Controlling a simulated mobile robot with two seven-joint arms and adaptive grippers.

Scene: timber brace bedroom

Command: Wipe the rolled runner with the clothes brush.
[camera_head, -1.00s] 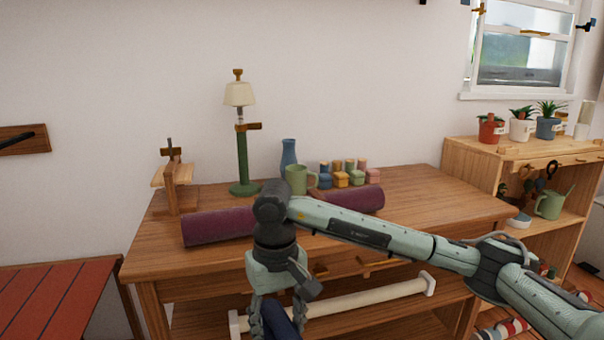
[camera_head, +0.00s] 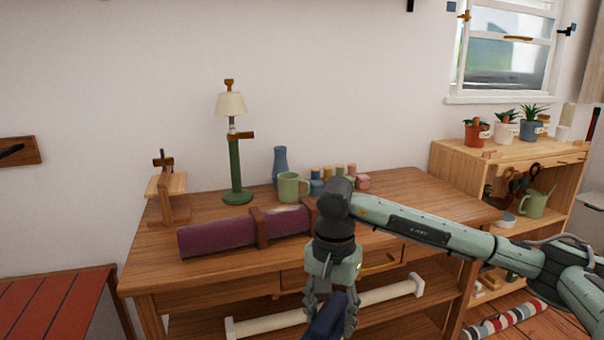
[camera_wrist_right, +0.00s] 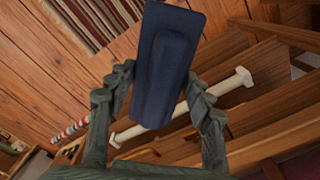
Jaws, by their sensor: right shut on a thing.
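The rolled runner (camera_head: 215,236), a purple roll with a brown strap (camera_head: 262,228), lies along the front of the wooden desk. A paler patch (camera_head: 288,214) shows on it right of the strap. My arm hides its right end. My right gripper (camera_head: 331,308) is shut on the dark blue clothes brush (camera_head: 325,322), in front of the desk and below its top, apart from the runner. In the right wrist view the brush (camera_wrist_right: 165,65) sits between the fingers (camera_wrist_right: 158,105). My left gripper is not in view.
On the desk (camera_head: 150,272) stand a green lamp (camera_head: 236,170), a wooden stand (camera_head: 167,195), a blue vase (camera_head: 280,165), a green mug (camera_head: 291,186) and several small coloured pieces (camera_head: 340,178). A shelf with plants (camera_head: 470,150) is at right. The desk's right top is fairly clear.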

